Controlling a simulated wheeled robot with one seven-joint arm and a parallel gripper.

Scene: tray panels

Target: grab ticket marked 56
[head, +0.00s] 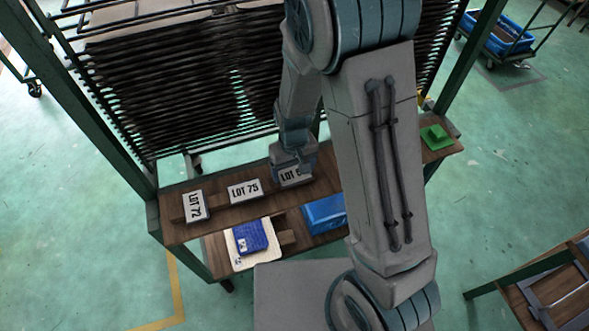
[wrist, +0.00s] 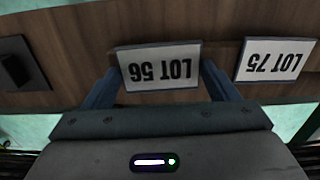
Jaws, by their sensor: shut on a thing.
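The ticket marked LOT 56 (wrist: 160,68) is a white card with black lettering, upside down in the wrist view. My gripper (wrist: 160,82) has one finger at each side edge of this card and is shut on it. In the head view my gripper (head: 291,160) is over the shelf, and the same ticket (head: 294,178) is partly hidden behind it. The ticket LOT 75 (head: 245,190) is to its left in the head view, and it also shows in the wrist view (wrist: 274,60). The ticket LOT 72 (head: 194,206) stands tilted farther left.
The tickets are at a brown wooden shelf (head: 222,207) below a dark rack. A green block (head: 435,136) is at the shelf's right end.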

